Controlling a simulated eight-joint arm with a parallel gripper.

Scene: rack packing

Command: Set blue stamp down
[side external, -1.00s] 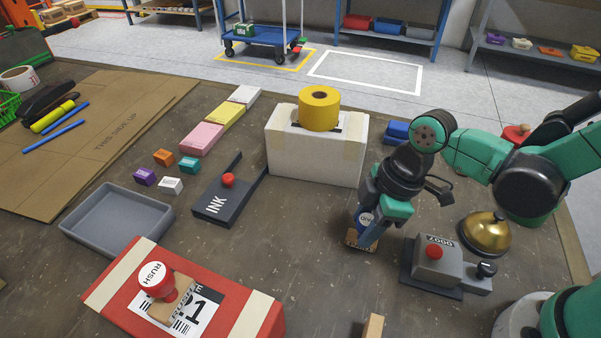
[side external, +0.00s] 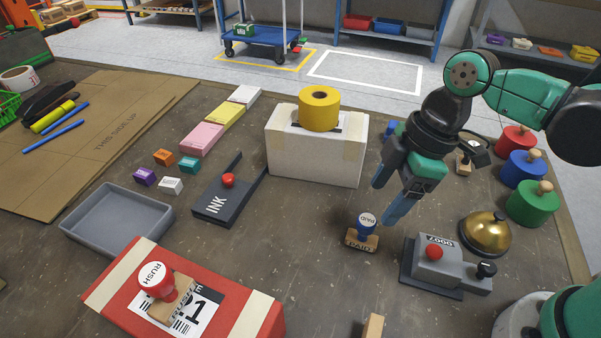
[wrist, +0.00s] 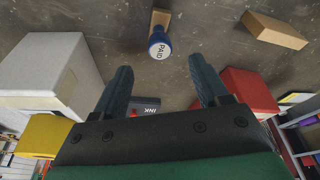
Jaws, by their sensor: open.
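The blue stamp (side external: 366,228), marked PAID, stands upright on its wooden base on the table, right of the white box. In the wrist view the blue stamp (wrist: 159,44) stands ahead of the fingertips, with its round PAID top facing me. My gripper (side external: 386,203) is open and empty, above and to the right of the stamp, apart from it. In the wrist view my gripper's two fingers (wrist: 163,78) are spread wide with nothing between them.
The grey numbering machine (side external: 436,262) and brass bell (side external: 485,233) stand right of the stamp. The white box (side external: 312,155) with yellow tape (side external: 319,108) stands behind left. A red parcel (side external: 128,290) with a red RUSH stamp (side external: 157,279) is front left. Bare table surrounds the blue stamp.

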